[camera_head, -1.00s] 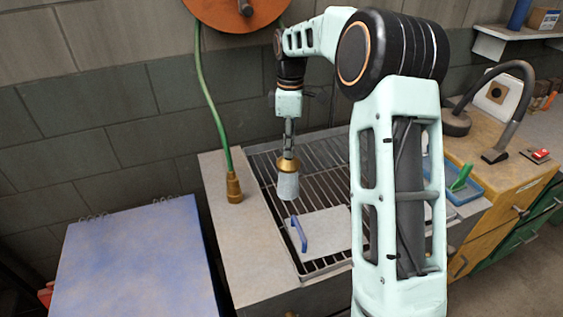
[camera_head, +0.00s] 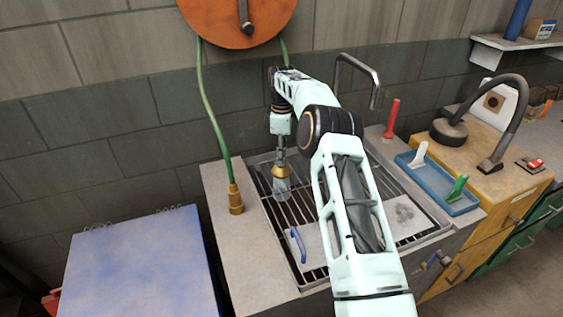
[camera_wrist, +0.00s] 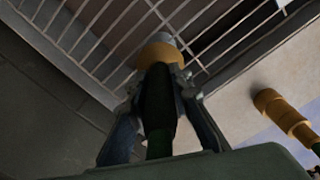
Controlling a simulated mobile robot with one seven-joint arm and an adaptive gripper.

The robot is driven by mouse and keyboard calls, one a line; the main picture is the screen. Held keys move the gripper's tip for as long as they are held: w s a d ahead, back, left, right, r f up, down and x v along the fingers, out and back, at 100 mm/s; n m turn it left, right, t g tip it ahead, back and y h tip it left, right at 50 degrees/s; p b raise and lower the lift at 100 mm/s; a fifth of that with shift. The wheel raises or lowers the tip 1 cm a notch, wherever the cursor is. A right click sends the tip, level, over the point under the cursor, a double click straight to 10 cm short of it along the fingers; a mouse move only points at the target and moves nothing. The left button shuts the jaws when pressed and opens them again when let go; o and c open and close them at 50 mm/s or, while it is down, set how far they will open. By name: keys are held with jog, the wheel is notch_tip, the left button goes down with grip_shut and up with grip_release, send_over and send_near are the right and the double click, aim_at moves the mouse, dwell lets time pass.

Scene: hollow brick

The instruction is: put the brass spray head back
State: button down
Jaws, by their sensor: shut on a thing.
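My gripper (camera_head: 281,157) is shut on the brass spray head (camera_head: 282,172) and holds it above the left part of the sink grate (camera_head: 262,181). A pale, see-through cone shows below the brass; I cannot tell whether it is water. In the wrist view the fingers (camera_wrist: 160,82) close around a dark grip, with the brass collar (camera_wrist: 160,54) beyond them and a bit of green behind. A separate brass fitting (camera_head: 236,199) on a green hose (camera_head: 213,118) stands upright on the counter to the left; it also shows in the wrist view (camera_wrist: 285,115).
An orange reel (camera_head: 215,22) hangs on the wall above. A light board (camera_head: 325,243) with a blue handle (camera_head: 298,244) lies on the grate. A bent metal faucet (camera_head: 362,66), a red upright tool (camera_head: 391,119) and a blue tray (camera_head: 414,172) stand right. The left counter (camera_head: 235,250) is mostly clear.

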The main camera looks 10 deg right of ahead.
jog(key=shift+w+f, duration=0.35)
jog(key=shift+f, duration=0.1)
jog(key=shift+f+p, duration=0.35)
jog(key=shift+f, duration=1.2)
jog(key=shift+f, duration=0.25)
jog(key=c, duration=1.8)
grip_release()
jog(key=shift+o, duration=0.2)
jog(key=shift+r, duration=0.15)
notch_tip(320, 180, up, 12)
jog(key=shift+r+p, duration=0.1)
jog(key=shift+p, duration=0.35)
